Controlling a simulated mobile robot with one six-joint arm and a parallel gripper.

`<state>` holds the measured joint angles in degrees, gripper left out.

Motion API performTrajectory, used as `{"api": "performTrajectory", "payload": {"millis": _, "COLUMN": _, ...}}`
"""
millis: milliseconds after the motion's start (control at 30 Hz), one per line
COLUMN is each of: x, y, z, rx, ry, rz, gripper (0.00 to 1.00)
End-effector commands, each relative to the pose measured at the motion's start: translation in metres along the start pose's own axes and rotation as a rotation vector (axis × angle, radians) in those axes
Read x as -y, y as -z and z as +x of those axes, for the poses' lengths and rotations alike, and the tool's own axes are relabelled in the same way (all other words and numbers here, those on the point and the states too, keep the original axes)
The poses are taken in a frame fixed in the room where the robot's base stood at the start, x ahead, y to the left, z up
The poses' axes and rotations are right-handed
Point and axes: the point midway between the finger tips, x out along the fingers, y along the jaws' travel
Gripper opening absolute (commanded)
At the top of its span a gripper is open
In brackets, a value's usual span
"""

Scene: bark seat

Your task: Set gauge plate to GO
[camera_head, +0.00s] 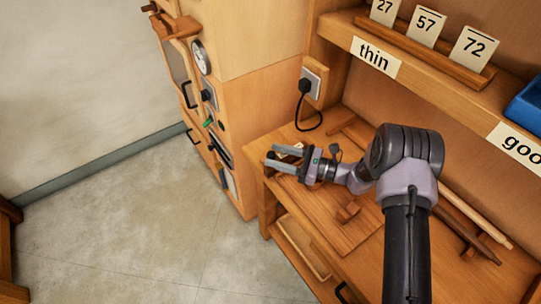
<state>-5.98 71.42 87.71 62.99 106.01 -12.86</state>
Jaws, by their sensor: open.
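My gripper (271,157) is open over the left end of the wooden bench, its two fingers pointing left. A small pale item (292,149) shows just behind the upper finger, partly covered by it. I cannot tell whether it is the gauge plate or whether the gripper touches it. No plate marked GO can be read in this view. My arm and wrist hide part of the bench.
A cabinet (238,115) with dials and switches stands left. A shelf above holds number cards (425,27), a "thin" label (375,56) and a blue bin (526,104). The floor (130,230) is clear.

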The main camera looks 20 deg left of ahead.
Motion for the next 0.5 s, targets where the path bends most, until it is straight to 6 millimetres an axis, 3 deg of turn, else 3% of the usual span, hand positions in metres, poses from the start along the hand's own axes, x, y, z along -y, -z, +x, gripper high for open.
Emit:
{"api": "performTrajectory", "payload": {"millis": 200, "x": 0.0, "y": 0.0, "z": 0.022, "rx": 0.0, "ry": 0.0, "rz": -0.001, "gripper": 0.48}}
{"api": "performTrajectory", "payload": {"millis": 467, "x": 0.0, "y": -0.001, "z": 0.024, "rx": 0.0, "ry": 0.0, "rz": 0.0, "gripper": 0.48}}
{"api": "performTrajectory", "payload": {"millis": 500, "x": 0.0, "y": -0.001, "z": 0.024, "rx": 0.0, "ry": 0.0, "rz": 0.0, "gripper": 0.44}}
